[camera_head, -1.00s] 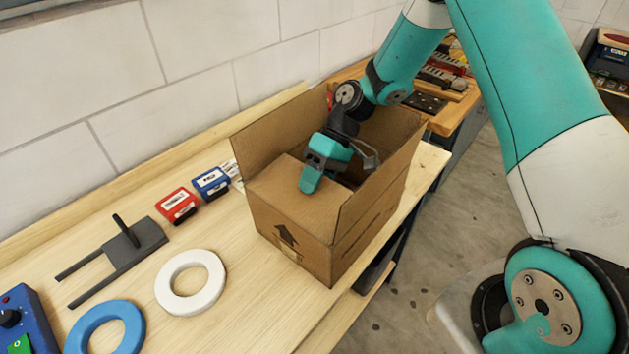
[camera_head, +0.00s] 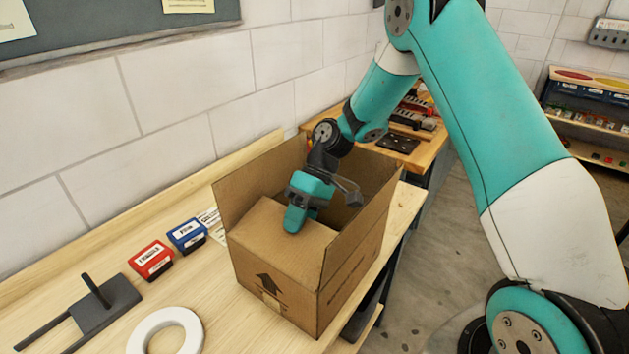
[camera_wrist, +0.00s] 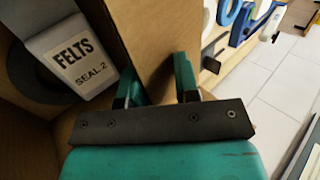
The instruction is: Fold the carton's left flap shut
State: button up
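The open brown carton (camera_head: 345,285) stands on the bench. One flap (camera_head: 270,240) lies folded inward, almost flat, over its near end. A tall flap (camera_head: 240,185) stands upright along the wall side, and another (camera_head: 352,232) stands upright on the right. My gripper (camera_head: 293,220) is over the folded flap, its fingertips at or very near the cardboard; contact cannot be told. In the wrist view my gripper (camera_wrist: 158,80) has its two teal fingers apart, with a cardboard panel (camera_wrist: 150,35) behind and between them.
A white box labelled FELTS (camera_wrist: 78,58) is inside the carton. A red box (camera_head: 151,260), a blue box (camera_head: 187,235), a grey forked holder (camera_head: 100,305) and a white ring (camera_head: 165,330) lie on the bench left of the carton. The wall is close behind.

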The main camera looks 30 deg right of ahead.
aim_at(276, 224)
jog(key=p+v, duration=0.1)
jog(key=v, duration=1.4)
jog(key=shift+w+d, duration=0.1)
jog(key=shift+a, duration=0.3)
jog(key=c, duration=0.5)
jog(key=a+h, duration=0.1)
jog(key=a, duration=0.2)
jog(key=a+t+h, duration=0.1)
jog(key=a, duration=0.2)
jog(key=a+h, duration=0.2)
jog(key=a, duration=0.2)
jog(key=shift+a+b, duration=0.1)
jog(key=shift+b, duration=0.25)
grip_shut()
jog(key=s+a+r+t+h, duration=0.1)
jog(key=s+r+t+h, duration=0.3)
jog(key=s+h, duration=0.2)
jog(key=p+x, duration=0.3)
jog(key=x, duration=1)
jog(key=shift+s+f, duration=0.15)
jog(key=shift+f, duration=0.15)
